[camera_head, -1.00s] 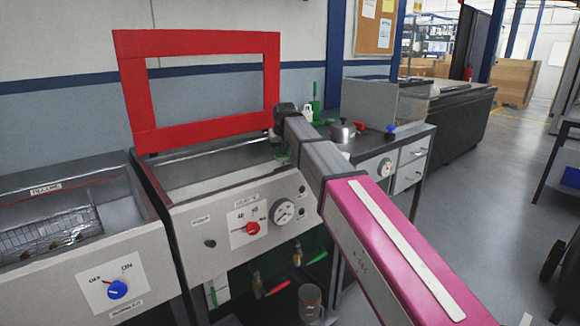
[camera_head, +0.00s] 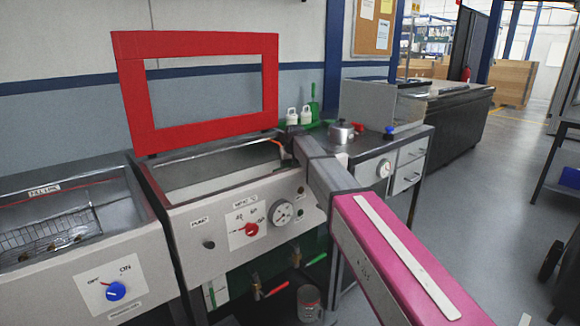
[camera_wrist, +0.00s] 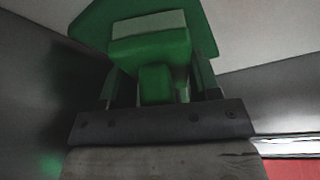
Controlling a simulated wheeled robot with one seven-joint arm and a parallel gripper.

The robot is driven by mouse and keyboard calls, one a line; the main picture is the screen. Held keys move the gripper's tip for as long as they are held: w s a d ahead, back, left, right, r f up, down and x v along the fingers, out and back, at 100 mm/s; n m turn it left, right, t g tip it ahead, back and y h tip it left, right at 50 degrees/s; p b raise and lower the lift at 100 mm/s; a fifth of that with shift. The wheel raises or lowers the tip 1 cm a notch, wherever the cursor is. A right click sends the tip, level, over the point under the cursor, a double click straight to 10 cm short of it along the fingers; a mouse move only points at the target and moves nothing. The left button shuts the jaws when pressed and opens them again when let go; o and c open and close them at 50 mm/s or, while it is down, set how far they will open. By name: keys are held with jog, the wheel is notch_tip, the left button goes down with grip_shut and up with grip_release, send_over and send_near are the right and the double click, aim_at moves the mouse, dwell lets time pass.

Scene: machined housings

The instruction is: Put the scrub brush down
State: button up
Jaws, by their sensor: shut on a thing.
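The scrub brush appears as a green block with a pale patch (camera_wrist: 155,48) in the wrist view. My gripper (camera_wrist: 158,90) is shut on it, a finger on each side. Grey metal walls lie to both sides of it. In the head view my arm reaches into the right end of the open tank (camera_head: 225,198) with the raised red lid frame (camera_head: 190,138). There the gripper and brush are hidden behind my arm and the tank wall. I cannot tell whether the brush touches the tank floor.
A second tank with a wire basket (camera_head: 50,240) stands at left.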

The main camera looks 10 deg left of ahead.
jog(key=shift+f, duration=0.15)
jog(key=o, duration=1.1)
jog(key=v, duration=1.2)
jog(key=shift+r, duration=0.2)
